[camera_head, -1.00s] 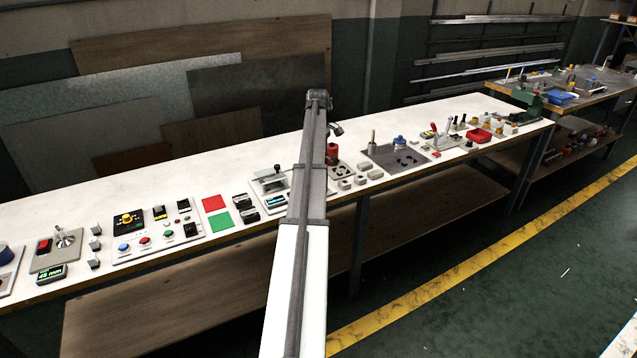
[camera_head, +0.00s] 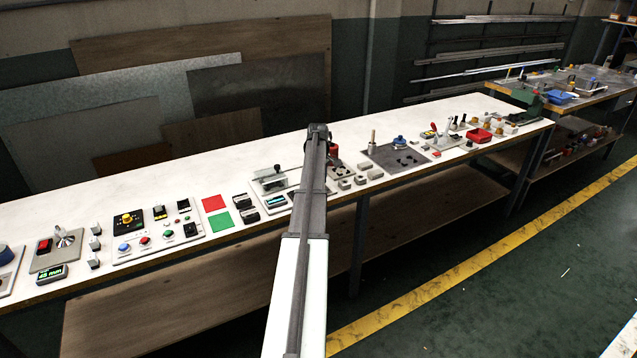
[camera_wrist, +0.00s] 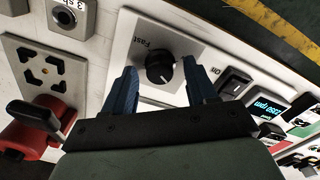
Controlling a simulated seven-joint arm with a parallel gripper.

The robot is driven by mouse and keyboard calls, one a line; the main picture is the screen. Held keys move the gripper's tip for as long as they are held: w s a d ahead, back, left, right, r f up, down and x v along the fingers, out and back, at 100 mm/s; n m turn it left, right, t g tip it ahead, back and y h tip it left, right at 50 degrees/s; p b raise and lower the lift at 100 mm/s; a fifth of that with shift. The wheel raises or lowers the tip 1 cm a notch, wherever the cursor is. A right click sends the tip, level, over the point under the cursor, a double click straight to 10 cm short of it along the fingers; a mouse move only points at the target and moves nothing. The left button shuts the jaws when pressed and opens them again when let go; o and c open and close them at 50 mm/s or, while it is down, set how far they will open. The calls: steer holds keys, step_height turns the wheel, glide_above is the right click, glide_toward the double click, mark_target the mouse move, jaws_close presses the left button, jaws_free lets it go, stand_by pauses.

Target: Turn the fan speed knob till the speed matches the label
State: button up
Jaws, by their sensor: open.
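The fan speed knob (camera_wrist: 160,68) is round and black with a light pointer mark. It sits on a pale plate (camera_wrist: 140,35) that bears the word "Fast". In the wrist view my gripper (camera_wrist: 158,67) is open, with one blue finger on each side of the knob. I cannot tell whether either finger touches it. A small display (camera_wrist: 268,107) to the right reads about 2350 rpm, seen tilted. I cannot make out a label giving a target speed. In the head view my arm hides the gripper and knob.
A dark rocker switch (camera_wrist: 235,82) marked ON lies right of the knob. The white bench (camera_head: 130,183) holds several other panels.

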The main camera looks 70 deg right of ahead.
steer(key=c, duration=1.1)
steer(key=shift+o, duration=0.2)
steer(key=shift+m, duration=0.3)
steer(key=m, duration=1.2)
steer(key=shift+d, duration=0.1)
steer(key=shift+m, duration=2.1)
